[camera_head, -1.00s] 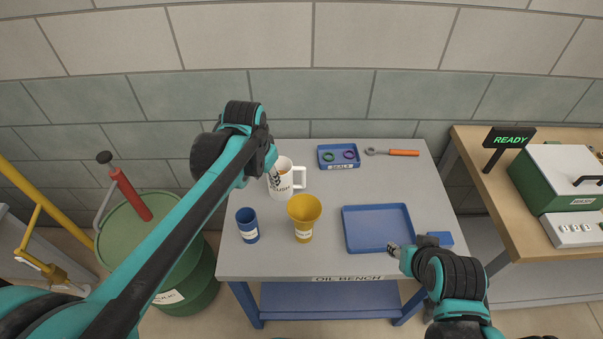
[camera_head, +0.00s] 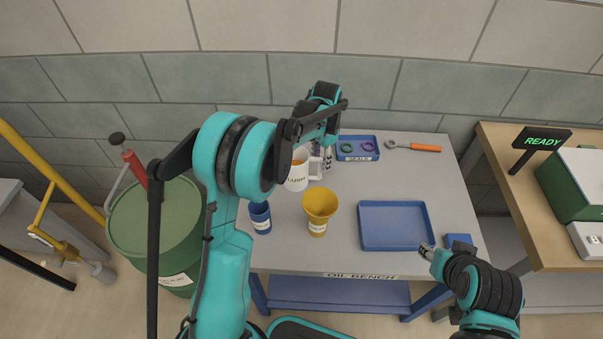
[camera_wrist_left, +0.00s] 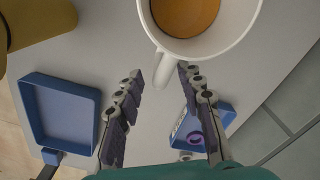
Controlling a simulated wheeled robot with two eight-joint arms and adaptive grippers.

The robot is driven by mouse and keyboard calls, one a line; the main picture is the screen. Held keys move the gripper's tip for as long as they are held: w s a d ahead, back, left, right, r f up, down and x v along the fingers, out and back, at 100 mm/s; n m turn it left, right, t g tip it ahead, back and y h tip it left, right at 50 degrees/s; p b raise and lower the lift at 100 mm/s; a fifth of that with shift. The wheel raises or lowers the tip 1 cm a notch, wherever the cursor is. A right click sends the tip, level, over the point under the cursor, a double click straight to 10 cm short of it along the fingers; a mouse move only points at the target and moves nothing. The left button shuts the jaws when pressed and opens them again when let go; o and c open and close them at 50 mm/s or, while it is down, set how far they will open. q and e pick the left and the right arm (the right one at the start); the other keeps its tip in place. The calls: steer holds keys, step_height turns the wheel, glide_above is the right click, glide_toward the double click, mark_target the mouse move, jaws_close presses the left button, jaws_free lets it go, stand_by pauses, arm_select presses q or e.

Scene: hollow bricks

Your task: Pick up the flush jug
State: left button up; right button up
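The flush jug (camera_head: 297,176) is a white mug with dark lettering and a handle on its right side, standing on the bench in the head view. My left arm hides part of it. In the left wrist view the jug (camera_wrist_left: 222,42) is at the top, with amber liquid inside and its handle (camera_wrist_left: 164,68) pointing at the gripper. My left gripper (camera_wrist_left: 162,80) is open, its fingertips on either side of the handle, with gaps visible. In the head view the left gripper (camera_head: 326,158) is just right of the jug. My right gripper (camera_head: 426,251) is by the bench's front right; its fingers are too small to judge.
A blue cup (camera_head: 260,218) and a yellow funnel-shaped vessel (camera_head: 319,204) stand in front of the jug. A blue seals tray (camera_head: 343,158) and an orange-handled wrench (camera_head: 425,148) lie behind. An empty blue tray (camera_head: 395,226) is at right.

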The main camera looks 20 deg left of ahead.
mark_target(319, 177)
arm_select(q)
step_height(319, 177, down, 6)
steer(key=shift+a+r+b, duration=0.1)
steer(key=shift+r+b, duration=0.15)
steer(key=shift+b, duration=0.95)
steer(key=shift+s, duration=0.1)
jaws_close()
